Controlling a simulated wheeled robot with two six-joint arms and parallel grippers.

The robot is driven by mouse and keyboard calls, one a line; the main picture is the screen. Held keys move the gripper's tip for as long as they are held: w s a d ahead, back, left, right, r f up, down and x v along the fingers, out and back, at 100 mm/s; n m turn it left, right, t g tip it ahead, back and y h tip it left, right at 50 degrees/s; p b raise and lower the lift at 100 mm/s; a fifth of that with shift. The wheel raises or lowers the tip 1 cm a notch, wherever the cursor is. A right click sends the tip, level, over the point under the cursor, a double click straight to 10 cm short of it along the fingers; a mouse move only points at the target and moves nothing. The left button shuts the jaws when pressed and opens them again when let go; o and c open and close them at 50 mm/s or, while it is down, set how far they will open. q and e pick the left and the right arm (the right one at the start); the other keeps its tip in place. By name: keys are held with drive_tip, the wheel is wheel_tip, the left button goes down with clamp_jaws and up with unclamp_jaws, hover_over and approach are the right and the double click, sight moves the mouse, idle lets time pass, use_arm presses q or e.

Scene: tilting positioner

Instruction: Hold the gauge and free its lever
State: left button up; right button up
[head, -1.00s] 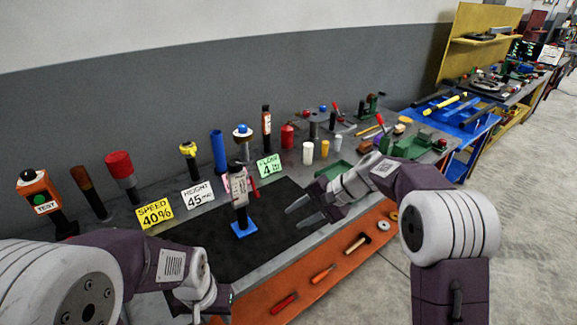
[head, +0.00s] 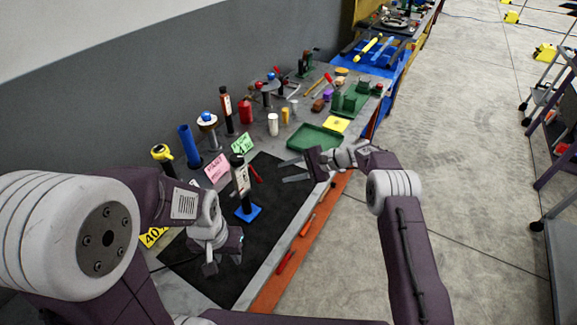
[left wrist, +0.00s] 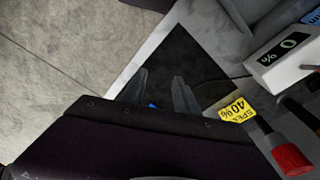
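The gauge (head: 241,183), an upright post with a black top and a pale label, stands on a blue base (head: 250,213) on the black mat. A red lever (head: 256,173) shows just right of it. My left gripper (head: 225,256) is over the mat, in front of the gauge and apart from it. In the left wrist view its fingers (left wrist: 157,92) are spread and empty, with a bit of blue (left wrist: 152,105) between them, partly hidden by my wrist. My right gripper (head: 284,171) is open and empty over the mat's right edge, right of the gauge.
Signs, a pink one (head: 216,168) and a green one (head: 242,143), stand behind the gauge, with a blue cylinder (head: 190,147) and other tools. A green tray (head: 314,138) is beyond my right gripper. Screwdrivers (head: 286,261) lie along the orange front strip. The mat's near part is clear.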

use_arm(q)
drive_tip(key=shift+o, duration=1.2)
drive_tip(key=o, duration=0.5)
drive_tip(key=shift+w+a+f, duration=0.1)
drive_tip(key=shift+o, duration=0.7)
drive_tip(key=w+f+m+y, duration=0.1)
drive_tip(key=w+a+f+m, duration=0.1)
drive_tip(key=w+m, duration=0.1)
drive_tip(key=shift+g+y, duration=0.4)
drive_tip(key=m+t+y, duration=0.9)
drive_tip(key=m+y, duration=0.4)
drive_tip(key=m, duration=0.7)
approach(246, 192)
drive_tip(key=w+a, duration=0.1)
drive_tip(key=w+a+f, duration=0.1)
drive_tip(key=w+a, duration=0.1)
drive_tip(key=shift+w+a, duration=0.3)
drive_tip(key=shift+s+a+r+m+y, duration=0.3)
drive_tip(key=shift+s+m+y, duration=0.1)
drive_tip(key=shift+m, duration=0.3)
drive_tip(key=x, duration=0.9)
drive_tip(key=shift+f, duration=0.1)
